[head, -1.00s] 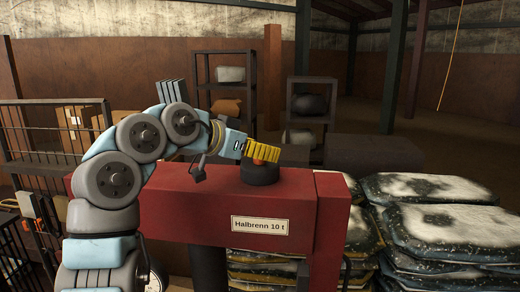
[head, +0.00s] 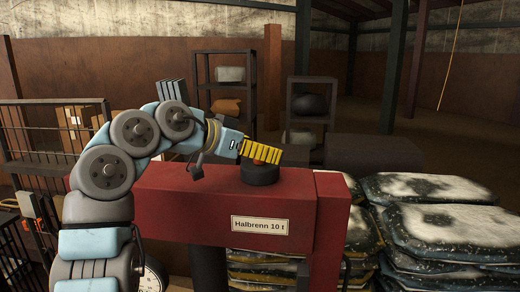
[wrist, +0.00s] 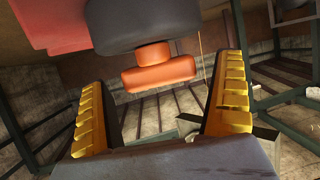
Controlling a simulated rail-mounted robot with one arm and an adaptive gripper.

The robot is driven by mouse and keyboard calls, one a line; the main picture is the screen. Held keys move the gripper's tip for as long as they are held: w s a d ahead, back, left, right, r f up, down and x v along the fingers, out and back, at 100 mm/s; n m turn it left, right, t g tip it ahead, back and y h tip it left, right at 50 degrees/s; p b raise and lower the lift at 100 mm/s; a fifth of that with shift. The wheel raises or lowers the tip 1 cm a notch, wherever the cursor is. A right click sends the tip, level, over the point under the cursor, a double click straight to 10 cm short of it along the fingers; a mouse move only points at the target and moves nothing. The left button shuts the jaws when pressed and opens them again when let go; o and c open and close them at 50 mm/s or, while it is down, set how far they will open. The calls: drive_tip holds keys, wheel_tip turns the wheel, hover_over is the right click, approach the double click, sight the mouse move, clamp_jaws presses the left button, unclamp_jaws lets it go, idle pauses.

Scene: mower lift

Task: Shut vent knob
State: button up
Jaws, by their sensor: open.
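The orange vent knob (wrist: 160,73) sits on a dark round cap (wrist: 142,25) in the wrist view. In the head view a little of the knob (head: 259,162) shows above the dark cap (head: 260,175) on top of the red lift beam (head: 190,205). My gripper (head: 280,155) reaches in from the left at knob height, its yellow fingers hiding most of the knob there. In the wrist view my gripper (wrist: 165,83) is open, with one finger on each side of the knob and visible gaps to both. I cannot make out any contact.
Stacked, dusty sacks (head: 440,220) stand right of the beam. A label (head: 260,225) reading "Halbrenn 10 t" is on its front. Shelving (head: 225,80) stands behind, and a dark railing (head: 50,130) is at left. The space above the cap is free apart from my gripper.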

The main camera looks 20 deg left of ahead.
drive_tip(key=v, duration=1.2)
drive_tip(key=shift+f, duration=0.1)
